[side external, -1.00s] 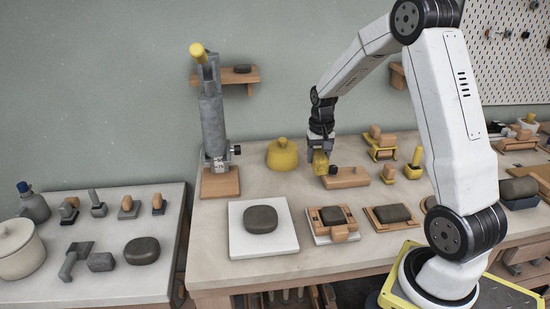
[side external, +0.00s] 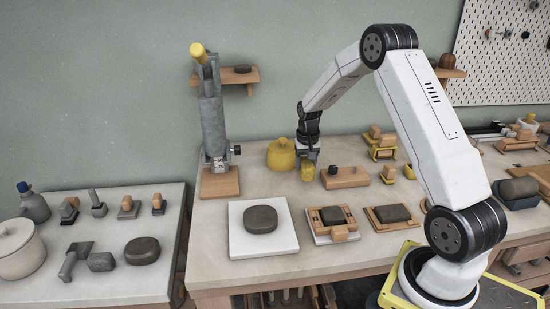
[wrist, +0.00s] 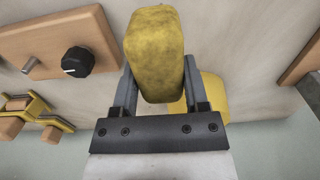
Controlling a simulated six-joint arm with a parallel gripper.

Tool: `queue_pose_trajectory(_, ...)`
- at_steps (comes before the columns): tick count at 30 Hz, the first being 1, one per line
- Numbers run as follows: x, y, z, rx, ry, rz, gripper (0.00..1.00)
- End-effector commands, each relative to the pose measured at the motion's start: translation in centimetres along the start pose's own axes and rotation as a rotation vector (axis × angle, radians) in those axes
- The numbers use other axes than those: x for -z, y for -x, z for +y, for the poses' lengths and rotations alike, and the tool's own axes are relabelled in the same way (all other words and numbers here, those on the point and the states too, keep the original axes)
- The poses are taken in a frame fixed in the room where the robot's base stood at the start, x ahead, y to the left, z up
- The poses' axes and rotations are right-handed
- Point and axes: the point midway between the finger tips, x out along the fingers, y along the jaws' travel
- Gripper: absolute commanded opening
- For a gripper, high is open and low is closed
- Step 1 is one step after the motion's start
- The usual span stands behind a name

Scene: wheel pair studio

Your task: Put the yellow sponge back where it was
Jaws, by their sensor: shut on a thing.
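My gripper (side external: 307,160) is shut on the yellow sponge (side external: 308,172), a rough yellow block. It hangs below the jaws between the yellow lidded pot and the wooden block with a black knob. In the wrist view the sponge (wrist: 156,50) sits between the two grey fingers of my gripper (wrist: 158,80). I cannot tell for sure whether its lower end touches the table.
The rounded yellow pot (side external: 281,154) stands just left of my gripper. The wooden block (side external: 345,177) with its black knob is to the right. A white board (side external: 285,240) with a dark stone and a lever press (side external: 213,130) stand farther left.

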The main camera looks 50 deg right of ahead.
Motion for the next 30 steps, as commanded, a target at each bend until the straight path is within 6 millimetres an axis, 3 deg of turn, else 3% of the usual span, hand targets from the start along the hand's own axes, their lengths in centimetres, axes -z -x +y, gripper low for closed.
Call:
queue_pose_trajectory(12, 0.4, -3.5, -0.1, 0.000, 0.000, -0.002, 0.00)
queue_pose_trajectory(26, 0.4, -3.9, -0.1, 0.000, 0.000, 0.000, 0.00)
queue_pose_trajectory(27, 0.4, -3.9, -0.1, 0.000, 0.000, 0.000, 0.67)
queue_pose_trajectory(30, 0.4, -3.9, -0.1, 0.000, 0.000, 0.000, 0.93)
